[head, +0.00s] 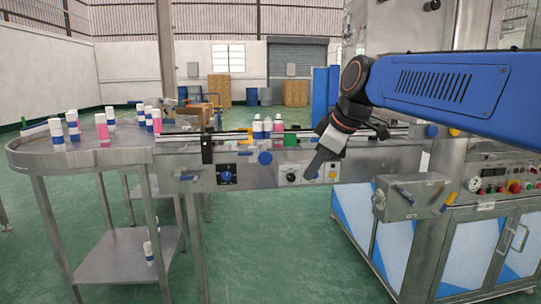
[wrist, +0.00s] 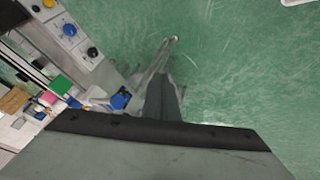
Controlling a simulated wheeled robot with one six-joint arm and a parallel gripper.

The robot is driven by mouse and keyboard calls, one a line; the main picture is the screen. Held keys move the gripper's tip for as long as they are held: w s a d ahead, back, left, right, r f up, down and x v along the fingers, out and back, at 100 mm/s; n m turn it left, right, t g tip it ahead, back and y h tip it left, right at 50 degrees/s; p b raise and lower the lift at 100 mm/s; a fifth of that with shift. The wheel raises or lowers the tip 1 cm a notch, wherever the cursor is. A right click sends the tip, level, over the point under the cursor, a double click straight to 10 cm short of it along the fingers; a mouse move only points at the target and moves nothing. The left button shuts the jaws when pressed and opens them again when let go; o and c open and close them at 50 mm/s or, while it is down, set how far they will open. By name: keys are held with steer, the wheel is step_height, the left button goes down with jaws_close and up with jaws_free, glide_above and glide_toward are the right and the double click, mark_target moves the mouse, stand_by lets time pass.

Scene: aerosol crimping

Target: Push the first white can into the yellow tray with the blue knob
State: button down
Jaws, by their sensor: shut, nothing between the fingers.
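Blue-and-white cans stand on the conveyor, one (head: 257,128) at the left of a small group and another (head: 267,128) beside it. A pink can (head: 278,128) stands at the group's right. A round blue knob (head: 265,158) is on the conveyor's front side below them; a blue knob also shows in the wrist view (wrist: 118,101). My gripper (head: 313,175) is shut and empty, pointing down in front of the control panel, right of that knob. In the wrist view its fingers (wrist: 166,97) are together over the green floor. I cannot make out a yellow tray.
A round steel table (head: 80,155) with several cans stands at the left. The control panel (head: 308,174) has a black knob and a yellow button. A grey box with handles (head: 405,197) juts out at the right. The floor in front is clear.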

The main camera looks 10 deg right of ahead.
mark_target(271, 156)
steer(key=w+a+r+n+y, duration=0.1)
steer(key=w+a+r+n, duration=0.3)
steer(key=w+r, duration=0.3)
steer(key=shift+w+a+n, duration=0.2)
steer(key=shift+w+n, duration=0.2)
steer(key=shift+w, duration=0.6)
steer(key=x, duration=0.3)
steer(key=w+x, duration=0.1)
steer(key=x, duration=0.3)
steer(key=w+r+x, duration=0.1)
steer(key=x, duration=0.3)
steer(key=shift+w+f, duration=0.1)
steer(key=shift+w, duration=0.75)
